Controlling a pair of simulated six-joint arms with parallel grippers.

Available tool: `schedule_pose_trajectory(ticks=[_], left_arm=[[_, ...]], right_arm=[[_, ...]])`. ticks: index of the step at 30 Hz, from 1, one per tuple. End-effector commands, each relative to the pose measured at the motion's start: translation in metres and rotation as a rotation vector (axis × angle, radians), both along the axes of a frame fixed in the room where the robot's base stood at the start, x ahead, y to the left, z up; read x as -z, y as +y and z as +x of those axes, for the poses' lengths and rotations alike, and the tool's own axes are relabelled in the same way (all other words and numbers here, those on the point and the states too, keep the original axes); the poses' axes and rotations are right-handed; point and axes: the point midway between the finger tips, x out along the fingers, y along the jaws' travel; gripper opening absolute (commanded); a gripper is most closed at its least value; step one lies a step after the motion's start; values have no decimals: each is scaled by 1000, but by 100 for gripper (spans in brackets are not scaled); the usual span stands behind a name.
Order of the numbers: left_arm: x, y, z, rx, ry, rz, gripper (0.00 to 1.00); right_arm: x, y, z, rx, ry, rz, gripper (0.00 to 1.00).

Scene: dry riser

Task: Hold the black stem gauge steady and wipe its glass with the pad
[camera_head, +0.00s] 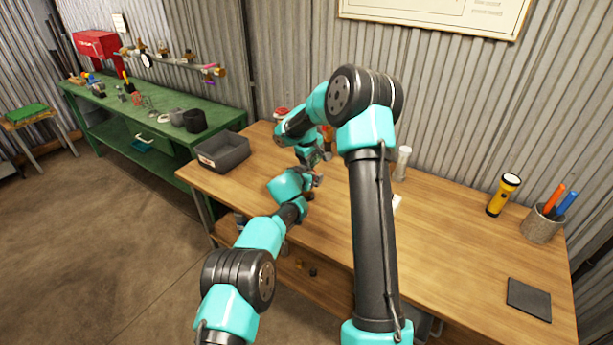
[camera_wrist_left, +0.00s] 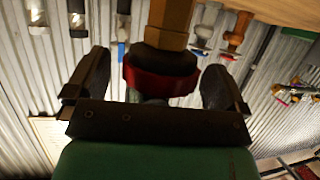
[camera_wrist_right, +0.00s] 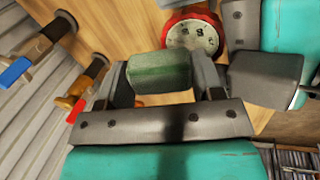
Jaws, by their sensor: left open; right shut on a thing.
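A gauge with a red rim and a white dial (camera_wrist_right: 192,36) shows in the right wrist view, just beyond a green pad (camera_wrist_right: 158,72). My right gripper (camera_head: 312,156) is shut on this pad and holds it close to the dial; whether they touch, I cannot tell. That gripper is open, with a finger on each side. In the head view my arms mostly hide the gauge.
A grey bin (camera_head: 222,152) stands at the table's left end. A red and white item (camera_head: 281,112) and a clear jar (camera_head: 402,163) stand at the back. A yellow flashlight (camera_head: 504,195), a marker cup (camera_head: 543,223) and a black mat (camera_head: 528,299) are right. The right-hand tabletop is mostly clear.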

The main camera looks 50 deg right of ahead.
Motion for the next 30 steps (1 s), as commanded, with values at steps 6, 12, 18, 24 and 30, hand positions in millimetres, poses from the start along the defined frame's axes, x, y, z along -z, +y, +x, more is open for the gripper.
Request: schedule_pose_trajectory(ticks=[6, 12, 18, 24, 30], left_arm=[[1, -1, 1, -1, 0, 0, 100], [1, -1, 1, -1, 0, 0, 97], [1, -1, 1, -1, 0, 0, 78], [1, -1, 1, -1, 0, 0, 59], [1, -1, 1, -1, 0, 0, 40]], right_arm=[[0, 0, 0, 0, 0, 0, 42], [0, 0, 0, 0, 0, 0, 42], [0, 0, 0, 0, 0, 0, 42], [0, 0, 0, 0, 0, 0, 42], [0, 0, 0, 0, 0, 0, 42]])
